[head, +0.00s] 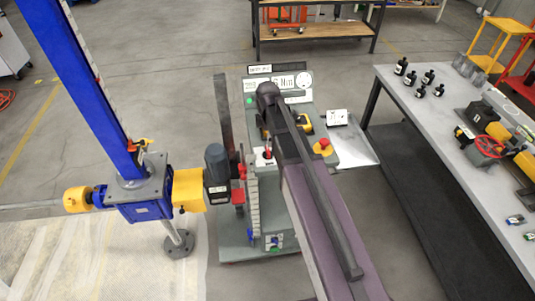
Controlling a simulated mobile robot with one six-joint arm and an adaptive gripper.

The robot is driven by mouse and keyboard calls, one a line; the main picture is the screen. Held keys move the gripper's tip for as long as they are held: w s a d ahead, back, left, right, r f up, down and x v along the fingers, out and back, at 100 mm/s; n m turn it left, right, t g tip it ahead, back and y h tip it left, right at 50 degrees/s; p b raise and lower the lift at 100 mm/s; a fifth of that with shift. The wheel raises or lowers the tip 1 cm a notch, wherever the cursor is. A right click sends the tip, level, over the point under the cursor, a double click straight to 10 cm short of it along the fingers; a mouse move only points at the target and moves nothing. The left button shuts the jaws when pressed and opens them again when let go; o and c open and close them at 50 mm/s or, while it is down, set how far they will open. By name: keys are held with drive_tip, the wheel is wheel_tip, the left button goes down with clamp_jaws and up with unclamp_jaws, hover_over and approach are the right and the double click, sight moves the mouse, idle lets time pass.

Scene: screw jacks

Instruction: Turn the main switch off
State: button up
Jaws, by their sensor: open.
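A grey-green test stand (325,90) with a control panel stands in the middle, largely behind my arm. On its right side is a red knob on a yellow base (323,146). I cannot tell whether this is the main switch or a stop button, nor what position it is in. A small red lever (267,152) on a white plate is left of my arm, and a small blue knob (274,241) is low on the stand's front. My arm reaches up over the stand from the bottom. My gripper's fingers cannot be made out, so its contact with any control is hidden.
A blue screw jack column (85,85) with a yellow coupling (188,188) and dark motor (217,165) stands left. A small white box (337,117) is right of the panel. A grey table (415,110) with black bottles and a red handwheel (487,146) fills the right side.

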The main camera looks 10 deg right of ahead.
sight(268, 150)
drive_tip(key=shift+f+b, duration=3.2)
drive_tip(key=shift+f, duration=0.3)
drive_tip(key=c, duration=1)
